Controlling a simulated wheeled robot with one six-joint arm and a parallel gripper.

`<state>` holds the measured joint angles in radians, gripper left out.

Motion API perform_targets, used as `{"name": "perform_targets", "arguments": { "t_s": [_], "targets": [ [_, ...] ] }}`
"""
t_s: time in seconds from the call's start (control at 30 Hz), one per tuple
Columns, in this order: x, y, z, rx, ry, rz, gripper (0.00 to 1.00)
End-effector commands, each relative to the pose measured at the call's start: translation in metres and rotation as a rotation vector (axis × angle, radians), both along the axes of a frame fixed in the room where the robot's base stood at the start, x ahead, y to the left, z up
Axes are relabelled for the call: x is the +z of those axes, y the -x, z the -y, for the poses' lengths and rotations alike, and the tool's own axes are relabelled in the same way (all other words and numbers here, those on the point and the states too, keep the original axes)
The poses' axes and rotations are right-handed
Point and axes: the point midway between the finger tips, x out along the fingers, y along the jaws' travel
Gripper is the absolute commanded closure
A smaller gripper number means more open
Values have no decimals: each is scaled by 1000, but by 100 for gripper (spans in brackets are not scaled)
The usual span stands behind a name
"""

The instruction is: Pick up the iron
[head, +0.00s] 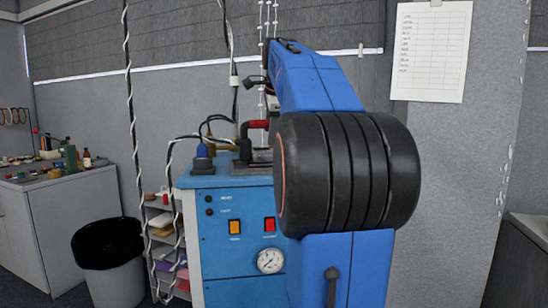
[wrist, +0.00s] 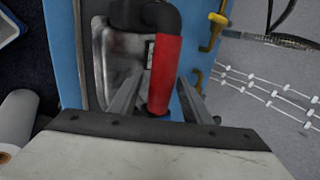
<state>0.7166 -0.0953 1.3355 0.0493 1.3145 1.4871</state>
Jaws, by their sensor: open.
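The iron shows in the wrist view with a red handle (wrist: 166,65), a black upper end (wrist: 152,16) and a silver metal body (wrist: 114,58). It rests on top of the blue cabinet (wrist: 63,55). In the head view the iron's red and black handle (head: 258,124) shows just left of my arm, which hides part of the iron. My gripper (wrist: 161,78) is open, with one finger on each side of the red handle. I cannot tell whether either finger touches it. In the head view my arm hides the fingers.
The blue cabinet (head: 226,265) has switches and a gauge on its front. A blue-topped object (head: 203,160) and dark cables stand on its left top. Twisted cables (head: 131,120) hang nearby. A black-lined bin (head: 108,262) and a cluttered grey counter (head: 62,200) are at left.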

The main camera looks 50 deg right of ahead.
Motion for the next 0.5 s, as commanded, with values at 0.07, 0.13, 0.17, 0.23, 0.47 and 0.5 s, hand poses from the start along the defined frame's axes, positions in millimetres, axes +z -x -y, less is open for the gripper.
{"name": "perform_targets", "arguments": {
  "t_s": [0.07, 0.13, 0.17, 0.23, 0.47, 0.5],
  "targets": [
    [-10, -4, 3, 0, -1, -2, 56],
    [-14, -7, 5, 0, 0, 0, 56],
    [-14, -7, 5, 0, 0, 0, 56],
    [-15, -8, 6, 0, 0, 0, 56],
    [-15, -7, 6, 0, 0, 0, 80],
    [-15, -7, 6, 0, 0, 0, 89]
  ]
}}
